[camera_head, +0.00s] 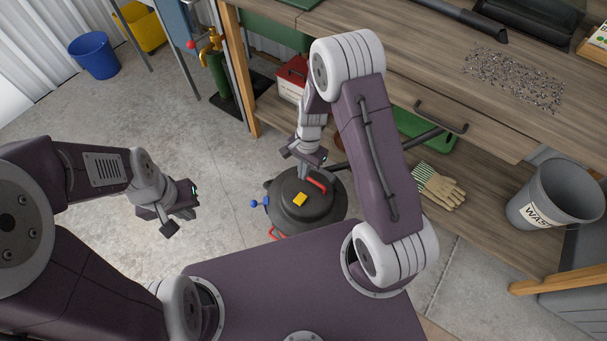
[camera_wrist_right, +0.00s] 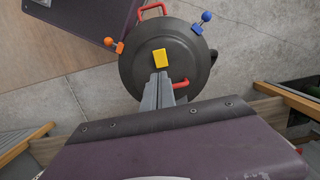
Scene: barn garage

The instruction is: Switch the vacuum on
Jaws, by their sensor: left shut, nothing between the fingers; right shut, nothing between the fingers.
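The vacuum (camera_head: 325,208) is a dark round canister on the concrete floor, between my base and the workbench. A yellow switch (camera_head: 300,199) sits on its lid, beside a red handle (camera_head: 317,184). In the right wrist view the switch (camera_wrist_right: 160,59) is near the middle of the lid (camera_wrist_right: 188,60). My right gripper (camera_head: 303,172) is shut and empty, pointing down over the lid. In the wrist view its fingertips (camera_wrist_right: 159,75) appear just below the switch; I cannot tell whether they touch the lid. My left gripper (camera_head: 172,224) is shut and empty, left of the vacuum.
A blue knob (camera_head: 254,203) sticks out from the vacuum's side; an orange one (camera_wrist_right: 115,46) shows in the wrist view. The wooden workbench (camera_head: 400,62) stands behind, with gloves (camera_head: 441,187) on its lower shelf and a grey waste bin (camera_head: 556,195).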

